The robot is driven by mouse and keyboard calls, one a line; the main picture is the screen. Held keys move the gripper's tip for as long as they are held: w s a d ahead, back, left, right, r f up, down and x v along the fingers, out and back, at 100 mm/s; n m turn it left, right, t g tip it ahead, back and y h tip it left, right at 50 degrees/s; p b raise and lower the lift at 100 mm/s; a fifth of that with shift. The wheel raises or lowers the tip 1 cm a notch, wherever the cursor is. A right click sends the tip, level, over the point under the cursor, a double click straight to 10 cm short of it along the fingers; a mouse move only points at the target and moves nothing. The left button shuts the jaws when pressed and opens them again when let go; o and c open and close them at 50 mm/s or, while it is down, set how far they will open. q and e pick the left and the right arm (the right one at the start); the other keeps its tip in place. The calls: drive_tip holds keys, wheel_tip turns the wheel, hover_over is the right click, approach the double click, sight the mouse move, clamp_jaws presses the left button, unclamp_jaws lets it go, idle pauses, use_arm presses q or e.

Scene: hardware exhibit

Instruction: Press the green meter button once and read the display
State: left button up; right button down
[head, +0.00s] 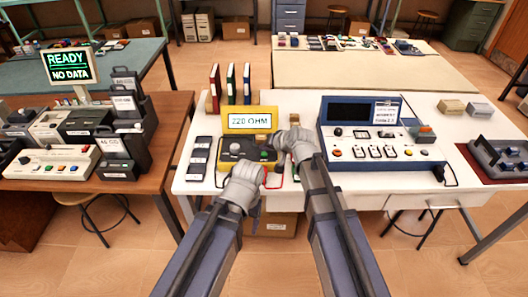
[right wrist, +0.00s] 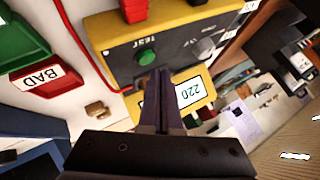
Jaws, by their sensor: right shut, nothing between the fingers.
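The yellow meter (head: 226,145) stands on the white table, and its lit display (head: 249,121) reads "220 OHM". In the right wrist view its dark panel (right wrist: 122,64) carries a green button (right wrist: 146,57) under the word TEST and a grey knob (right wrist: 203,48). My right gripper (right wrist: 158,72) is shut and empty, its fingertips right at the green button; I cannot tell whether they touch it. The display also shows behind the fingers (right wrist: 190,92). In the head view my right wrist covers the meter's right side. My left gripper (head: 254,207) is low in front of the meter, its fingers mostly hidden.
A blue bench instrument (head: 380,150) stands right of the meter. Dark modules (head: 199,158) lie to its left, and upright binders (head: 231,85) stand behind. A red bin marked BAD (right wrist: 38,80) and a red cable (right wrist: 85,45) are close by. A monitor (head: 69,66) reads "READY NO DATA".

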sight(265, 158)
use_arm(q)
wheel_tip(265, 158, up, 5)
drive_tip(key=p, duration=0.5)
use_arm(e)
wheel_tip(265, 158, up, 5)
idle(0.7)
drive_tip(key=s+d+f+n+g+h, duration=0.2)
drive_tip(key=s, duration=0.6)
drive_tip(key=s+d+f+n+g+h, duration=0.1)
drive_tip(key=s+f+g+h, duration=0.1)
drive_tip(key=s, duration=0.7)
drive_tip(key=s+d+f+n+g+h, duration=0.2)
drive_tip(key=s+g, duration=0.1)
drive_tip(key=s, duration=0.5)
drive_tip(key=shift+s+d+f+n+g+h, duration=0.3)
drive_tip(key=shift+s+g+h, duration=0.05)
drive_tip(key=shift+g+h, duration=0.05)
idle(1.0)
